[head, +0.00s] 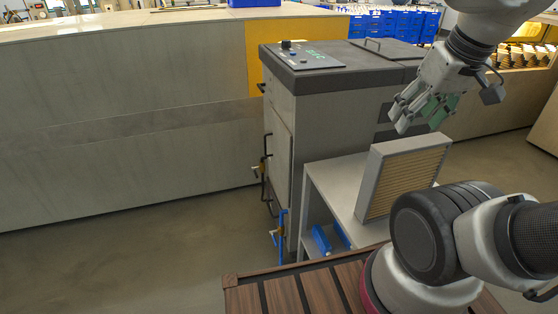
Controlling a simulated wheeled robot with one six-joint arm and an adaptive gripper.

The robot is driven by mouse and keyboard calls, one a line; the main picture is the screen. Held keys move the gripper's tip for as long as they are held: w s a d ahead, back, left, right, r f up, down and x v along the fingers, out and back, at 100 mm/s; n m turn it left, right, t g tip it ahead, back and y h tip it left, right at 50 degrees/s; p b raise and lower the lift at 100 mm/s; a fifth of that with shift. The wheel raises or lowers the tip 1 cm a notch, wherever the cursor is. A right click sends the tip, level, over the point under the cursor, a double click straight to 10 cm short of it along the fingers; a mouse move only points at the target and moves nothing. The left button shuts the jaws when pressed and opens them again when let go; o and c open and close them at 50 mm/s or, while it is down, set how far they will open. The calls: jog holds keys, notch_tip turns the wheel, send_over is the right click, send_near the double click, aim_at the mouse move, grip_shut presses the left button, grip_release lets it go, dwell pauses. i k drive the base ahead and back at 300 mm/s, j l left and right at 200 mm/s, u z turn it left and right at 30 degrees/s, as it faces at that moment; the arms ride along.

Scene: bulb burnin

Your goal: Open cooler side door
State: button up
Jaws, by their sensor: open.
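The cooler (335,110) is a grey cabinet with a dark lid and a control panel (308,55) on its top left. A lighter panel on its left side looks like the side door (281,145). It is seen at a steep angle, and I cannot tell whether it is fully shut. Dark handle-like bars and brass fittings (263,167) show at its left edge. My gripper (416,117) is open, up at the right, apart from the cooler's side door. Green parts show at its fingers.
A framed pleated filter (403,178) stands on a light grey shelf unit (336,188) right of the cooler. Blue items (321,239) lie on its lower shelf. Blue pipework (281,232) stands by the cooler's base. A long grey counter (120,130) runs behind. The floor at left is clear.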

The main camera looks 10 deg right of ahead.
aim_at(281, 138)
jog(key=j+z, duration=0.35)
jog(key=j, duration=0.55)
jog(key=i+j, duration=0.15)
jog(key=j, duration=0.2)
jog(key=i+j, duration=0.1)
jog(key=j, duration=0.25)
jog(key=i+j+u, duration=0.15)
jog(key=i, duration=0.45)
